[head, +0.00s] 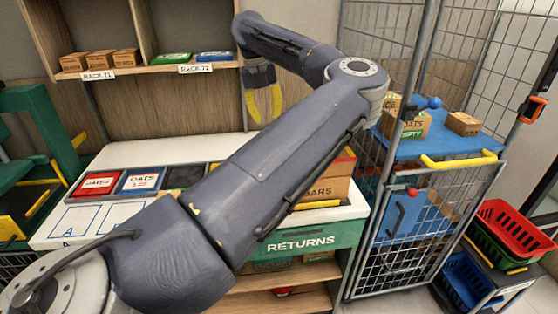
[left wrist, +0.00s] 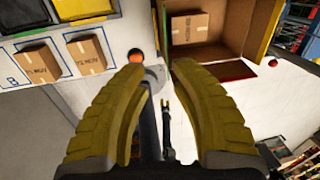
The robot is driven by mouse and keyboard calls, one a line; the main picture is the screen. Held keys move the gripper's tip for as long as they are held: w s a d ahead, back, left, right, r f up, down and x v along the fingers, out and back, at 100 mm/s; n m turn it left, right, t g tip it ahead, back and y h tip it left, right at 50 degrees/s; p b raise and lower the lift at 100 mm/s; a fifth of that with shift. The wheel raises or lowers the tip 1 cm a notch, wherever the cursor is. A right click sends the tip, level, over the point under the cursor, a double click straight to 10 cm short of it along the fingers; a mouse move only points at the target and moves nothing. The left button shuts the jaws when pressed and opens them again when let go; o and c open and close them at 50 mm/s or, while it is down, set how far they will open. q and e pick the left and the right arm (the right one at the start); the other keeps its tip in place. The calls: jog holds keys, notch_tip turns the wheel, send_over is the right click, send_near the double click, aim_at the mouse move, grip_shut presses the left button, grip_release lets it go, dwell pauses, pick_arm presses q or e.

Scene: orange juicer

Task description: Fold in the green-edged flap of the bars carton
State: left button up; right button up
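The brown bars carton (head: 328,188) stands on the returns counter in the head view, partly hidden behind my left arm. In the left wrist view the open carton (left wrist: 208,52) is at the upper right, with a small brown box (left wrist: 188,28) inside. My left gripper (head: 263,103) hangs above the back of the counter. Its yellow fingers (left wrist: 158,68) are apart and empty in the wrist view, with the carton beyond the right finger. My right gripper is not in view.
A red tray (head: 97,183) and a blue tray (head: 140,181) labelled OATS sit on the counter's left. Two small boxes (left wrist: 38,64) (left wrist: 88,54) stand on outlined squares. A wire cage (head: 420,215) with a blue shelf is at right. A rack (head: 150,68) is behind.

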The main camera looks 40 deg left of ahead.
pick_arm(q)
jog(key=w+d+f, duration=0.1)
jog(key=f, duration=0.4)
jog(key=w+f, duration=0.1)
jog(key=f, duration=0.5)
jog(key=d+f, duration=0.1)
jog(key=f, duration=0.4)
jog(key=shift+w+d+f, duration=0.3)
jog(key=shift+w, duration=0.1)
jog(key=shift+o, duration=0.2)
grip_shut()
